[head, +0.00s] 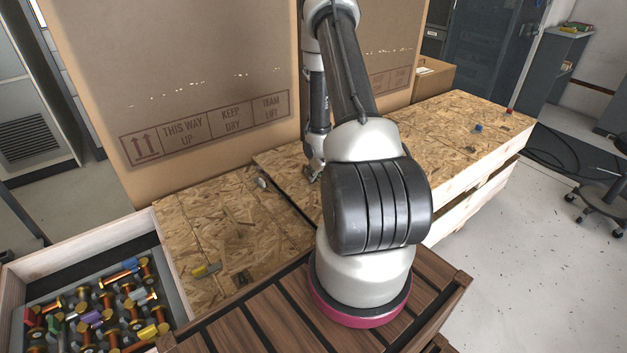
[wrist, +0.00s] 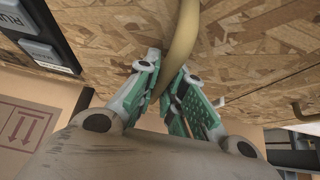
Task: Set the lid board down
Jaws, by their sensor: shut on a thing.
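The lid board (head: 440,135) is a speckled pressed-wood panel over the pale wooden crate on the right, in the head view. A dark gap shows between the panel and the crate side at the right. In the wrist view a pressed-wood surface (wrist: 255,35) fills the upper part. My gripper (head: 313,172) is low at the near left part of the board, partly hidden by my arm. In the wrist view my gripper (wrist: 165,95) has its green-padded fingers closed around a tan, curved, rope-like handle (wrist: 184,35). Whether the board touches the crate all along is hidden.
Another pressed-wood surface (head: 225,235) lies at the left, with small loose items. An open crate (head: 90,255) of colourful spools is at the lower left. A tall cardboard box (head: 200,80) stands behind. A chair (head: 600,190) and clear floor are at the right.

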